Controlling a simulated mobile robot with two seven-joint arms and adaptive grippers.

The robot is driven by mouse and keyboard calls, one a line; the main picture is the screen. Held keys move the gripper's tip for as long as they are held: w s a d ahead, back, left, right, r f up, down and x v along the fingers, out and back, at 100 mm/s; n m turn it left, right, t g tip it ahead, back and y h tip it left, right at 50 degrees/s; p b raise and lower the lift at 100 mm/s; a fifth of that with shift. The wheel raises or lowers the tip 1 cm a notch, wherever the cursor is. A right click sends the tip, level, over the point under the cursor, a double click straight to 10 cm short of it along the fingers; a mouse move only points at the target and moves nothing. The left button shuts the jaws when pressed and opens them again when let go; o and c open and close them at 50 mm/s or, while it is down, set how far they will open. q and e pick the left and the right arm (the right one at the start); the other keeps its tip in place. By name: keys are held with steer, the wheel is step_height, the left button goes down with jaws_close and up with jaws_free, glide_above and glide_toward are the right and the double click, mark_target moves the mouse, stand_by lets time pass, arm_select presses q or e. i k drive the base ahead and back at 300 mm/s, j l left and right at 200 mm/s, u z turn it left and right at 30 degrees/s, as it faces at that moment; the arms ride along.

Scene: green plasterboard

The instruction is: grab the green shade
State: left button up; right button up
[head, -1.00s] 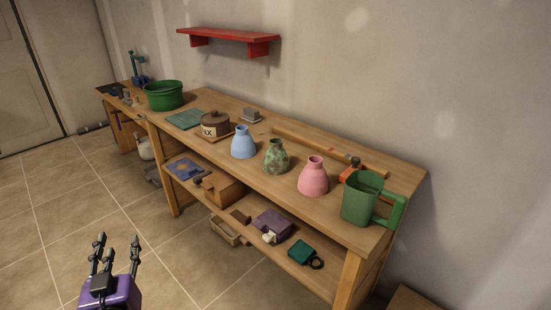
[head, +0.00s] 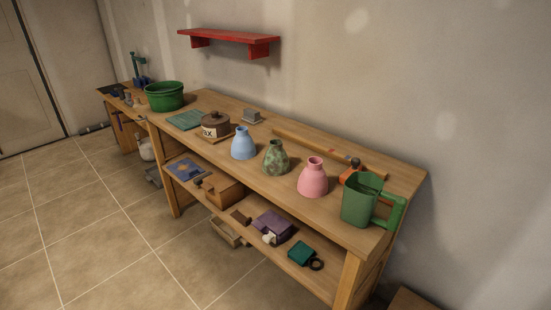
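The green shade (head: 276,158) is a mottled green, bottle-shaped piece with a narrow open neck. It stands upright on the wooden workbench top (head: 232,173), in the middle of a row. A light blue shade (head: 243,143) stands to its left and a pink shade (head: 313,178) to its right, both of similar shape. They stand apart from it. Neither of my grippers is in view, and nothing touches the green shade.
A green jug (head: 360,203) stands at the bench's right end. A brown lidded pot (head: 215,124) and a green tub (head: 164,96) stand further left. A long wooden tool lies behind the shades. The lower shelf holds boxes. A red wall shelf (head: 228,36) hangs above. Tiled floor in front is clear.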

mark_target(276, 162)
steer(key=i+j+z, duration=0.1)
steer(key=z, duration=0.3)
steer(key=j+z, duration=0.15)
steer(key=z, duration=0.25)
steer(key=i+j+z, duration=0.1)
steer(key=z, duration=0.3)
steer(key=j+z, duration=0.25)
steer(key=j, duration=0.3)
steer(key=j+z, duration=0.3)
steer(key=j, duration=0.25)
